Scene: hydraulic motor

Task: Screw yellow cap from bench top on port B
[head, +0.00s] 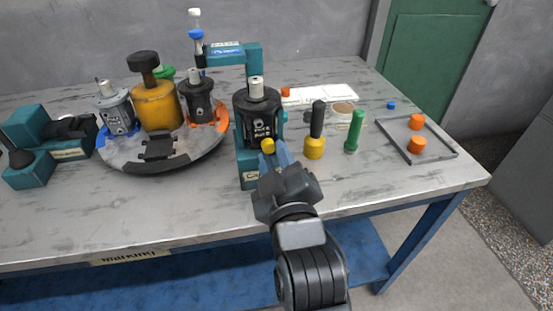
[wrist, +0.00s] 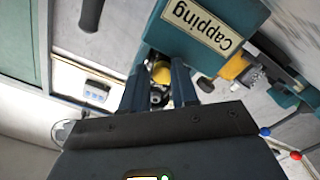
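The black motor (head: 258,105) with a silver shaft and white port lettering stands upright in the teal capping fixture (head: 246,168). The yellow cap (head: 268,146) is at the motor's lower front, at the tips of my gripper (head: 277,153). In the wrist view the yellow cap (wrist: 161,72) sits between the two fingertips of my gripper (wrist: 160,78), which appear closed on its sides. The fixture's "Capping" label (wrist: 202,25) is beside it. The port behind the cap is hidden, so I cannot tell whether the cap touches it.
A round turntable (head: 150,160) with motors and a yellow cylinder is on the left. A black-and-yellow tool (head: 316,135) and a green tool (head: 354,132) stand right of the fixture. The bench front is clear.

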